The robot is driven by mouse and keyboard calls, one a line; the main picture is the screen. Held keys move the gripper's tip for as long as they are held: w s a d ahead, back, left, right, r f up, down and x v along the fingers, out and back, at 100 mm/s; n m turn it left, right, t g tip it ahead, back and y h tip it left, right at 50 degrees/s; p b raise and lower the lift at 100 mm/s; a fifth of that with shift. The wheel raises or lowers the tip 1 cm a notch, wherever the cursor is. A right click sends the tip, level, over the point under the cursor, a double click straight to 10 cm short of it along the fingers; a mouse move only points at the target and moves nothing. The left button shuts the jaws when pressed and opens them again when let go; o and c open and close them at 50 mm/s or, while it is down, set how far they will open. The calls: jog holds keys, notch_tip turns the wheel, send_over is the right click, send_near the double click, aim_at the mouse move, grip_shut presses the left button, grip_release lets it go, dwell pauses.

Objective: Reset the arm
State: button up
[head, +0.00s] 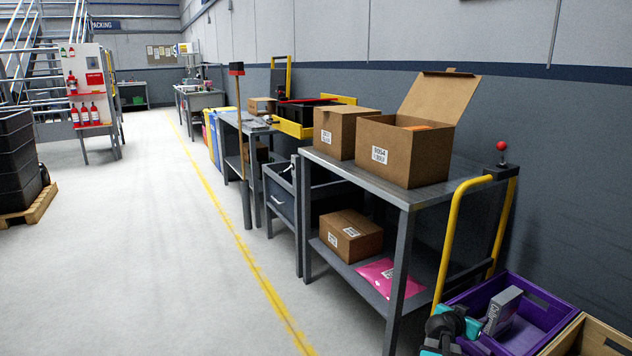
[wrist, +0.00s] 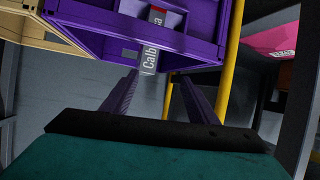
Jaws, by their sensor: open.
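My gripper (head: 474,328) shows at the bottom right of the head view, at the left side of a purple crate (head: 546,296). In the wrist view my gripper (wrist: 163,84) has its two dark fingers spread apart, with nothing clearly held between them. A grey box (head: 503,311) with lettering stands tilted at the crate, just right of my gripper. In the wrist view the grey box (wrist: 150,60) lies beyond the fingertips, in line with the gap. The box's lower part is hidden in the head view.
A tan crate (head: 600,338) adjoins the purple one.

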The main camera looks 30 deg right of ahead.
jog(key=w+a+f+n+y+p, duration=0.1)
jog(key=w+a+f+p, duration=0.15)
jog(key=a, duration=0.35)
jog(key=w+a+f+n+t+y+p, duration=0.1)
jog(key=w+a+p, duration=0.1)
jog(key=w+a, duration=0.25)
jog(key=w+a+f+n+y+p, duration=0.1)
jog(key=w+a+f+p, duration=0.15)
jog(key=a, duration=0.45)
jog(key=s+a+f+n+g+y+p, duration=0.1)
jog(key=a+f+y+p, duration=0.15)
jog(key=a, duration=0.65)
jog(key=a+f+n+y+p, duration=0.1)
jog(key=a+f+n+p, duration=0.2)
jog(key=a, duration=0.6)
jog(key=s+a+f+n+g+y+p, duration=0.3)
jog(key=s+a+g, duration=0.1)
jog(key=s+a, duration=0.8)
jog(key=s+a+f+n+g+y+p, duration=0.3)
jog(key=s+a+n+g, duration=0.1)
jog(key=s+a, duration=0.9)
jog(key=shift+s+a+f+g+p, duration=0.2)
jog(key=shift+s+g+p, duration=0.1)
jog(key=shift+g, duration=0.1)
